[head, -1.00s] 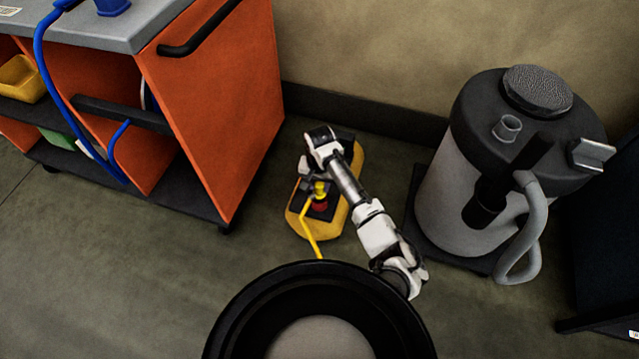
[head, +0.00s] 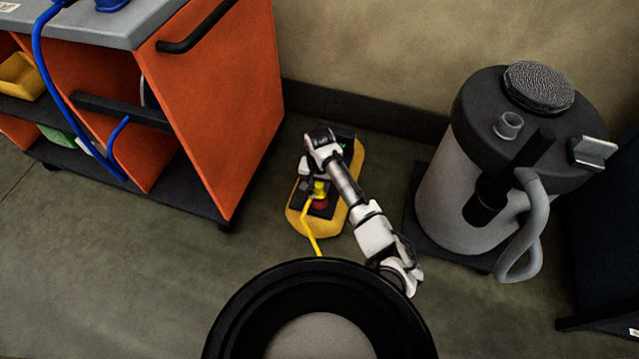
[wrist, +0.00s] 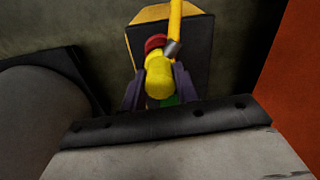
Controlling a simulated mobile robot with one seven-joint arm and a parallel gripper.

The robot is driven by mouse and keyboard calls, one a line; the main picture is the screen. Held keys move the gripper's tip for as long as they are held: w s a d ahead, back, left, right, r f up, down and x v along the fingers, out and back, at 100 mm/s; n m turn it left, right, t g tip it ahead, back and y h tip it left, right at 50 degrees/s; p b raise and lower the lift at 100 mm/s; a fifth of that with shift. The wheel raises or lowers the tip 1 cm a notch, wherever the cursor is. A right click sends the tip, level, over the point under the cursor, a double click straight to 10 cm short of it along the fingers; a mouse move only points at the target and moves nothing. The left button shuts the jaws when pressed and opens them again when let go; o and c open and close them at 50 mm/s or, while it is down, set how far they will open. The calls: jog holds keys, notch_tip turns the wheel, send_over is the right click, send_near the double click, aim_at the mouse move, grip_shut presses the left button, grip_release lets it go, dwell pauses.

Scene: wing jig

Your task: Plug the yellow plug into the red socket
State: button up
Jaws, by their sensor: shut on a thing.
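The yellow plug (wrist: 158,76) is between the two dark fingers of my gripper (wrist: 158,88), which is shut on it. It also shows in the head view (head: 319,188), below my white wrist. A yellow cable (head: 308,225) runs from the plug toward the front. The red socket (wrist: 155,43) shows just beyond the plug in the wrist view, partly covered by it. In the head view the red socket (head: 320,204) is directly by the plug, on a dark panel of a yellow floor unit (head: 334,226). I cannot tell whether the plug is seated in it.
An orange cart (head: 215,110) stands to the left, with a blue hose (head: 45,95). A grey drum with a black lid (head: 465,170) and hose stands to the right. A wall is behind the unit. The floor at the front left is clear.

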jog(key=shift+f, duration=0.4)
jog(key=o, duration=1)
jog(key=shift+r, duration=0.15)
notch_tip(320, 180, up, 14)
jog(key=shift+f+p, duration=0.2)
jog(key=shift+p, duration=0.7)
